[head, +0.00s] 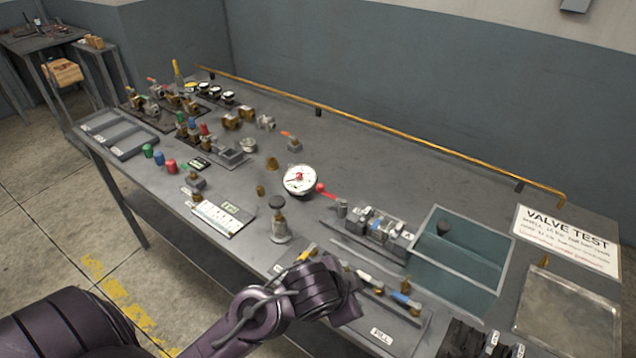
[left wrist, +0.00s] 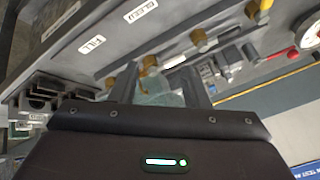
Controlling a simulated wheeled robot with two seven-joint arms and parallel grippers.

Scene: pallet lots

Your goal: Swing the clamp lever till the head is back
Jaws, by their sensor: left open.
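A red-knobbed lever (head: 323,189) slants up beside the round white gauge (head: 299,180) at mid-bench. Its lower end meets a small grey post (head: 341,208) at the left end of a grey block with blue parts (head: 378,226). Whether this is the clamp lever, and how its head sits, I cannot tell. My left gripper (left wrist: 160,82) is open over the bench's front strip, its two grey fingers apart. A pale translucent green thing (left wrist: 155,90) shows between or behind them; contact is unclear. In the head view my wrist hides the fingertips. My right gripper is out of view.
A teal-floored tray (head: 462,232) stands right of the block. A grey plunger-like fitting (head: 279,224) stands left of my wrist. Small valves line a front plate (head: 378,333).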

